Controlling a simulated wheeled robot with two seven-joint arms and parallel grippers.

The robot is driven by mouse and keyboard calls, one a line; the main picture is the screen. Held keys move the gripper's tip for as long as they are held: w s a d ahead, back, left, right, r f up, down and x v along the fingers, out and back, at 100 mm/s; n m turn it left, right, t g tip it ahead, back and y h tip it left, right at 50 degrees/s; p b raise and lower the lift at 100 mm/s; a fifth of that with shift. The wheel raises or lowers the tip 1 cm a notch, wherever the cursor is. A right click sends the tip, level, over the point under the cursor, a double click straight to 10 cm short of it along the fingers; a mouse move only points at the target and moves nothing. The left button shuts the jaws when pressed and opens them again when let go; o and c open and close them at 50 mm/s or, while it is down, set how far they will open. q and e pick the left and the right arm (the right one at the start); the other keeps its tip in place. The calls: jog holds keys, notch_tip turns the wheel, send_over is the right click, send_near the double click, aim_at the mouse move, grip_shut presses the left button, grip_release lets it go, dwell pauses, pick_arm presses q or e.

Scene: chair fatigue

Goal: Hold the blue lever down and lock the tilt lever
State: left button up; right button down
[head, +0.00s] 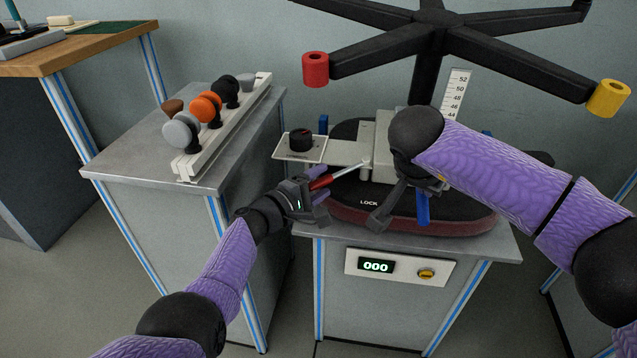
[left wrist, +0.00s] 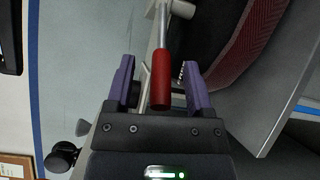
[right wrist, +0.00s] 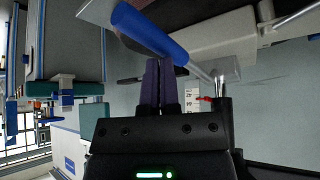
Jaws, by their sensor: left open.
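The red-handled tilt lever (head: 322,182) sticks out to the left of the upturned chair seat (head: 450,212), by the word LOCK. My left gripper (head: 320,184) is open around its grip. In the left wrist view the red grip (left wrist: 161,80) lies between the two purple fingers, apart from both. The blue lever (head: 423,207) hangs at the front of the seat mechanism, partly behind my right wrist. In the right wrist view my right gripper (right wrist: 160,68) is shut with nothing between its fingers. The blue lever (right wrist: 150,32) crosses just at its fingertips; I cannot tell whether they touch.
The chair base has a red (head: 316,70) and a yellow (head: 608,98) end. A scale (head: 456,92) stands behind. The bench front carries a display (head: 376,266) reading 000 and a yellow knob (head: 426,273). A side cabinet (head: 130,165) holds a rack of knobs (head: 222,130).

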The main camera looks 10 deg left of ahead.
pick_arm(q)
grip_shut()
dwell(1.4)
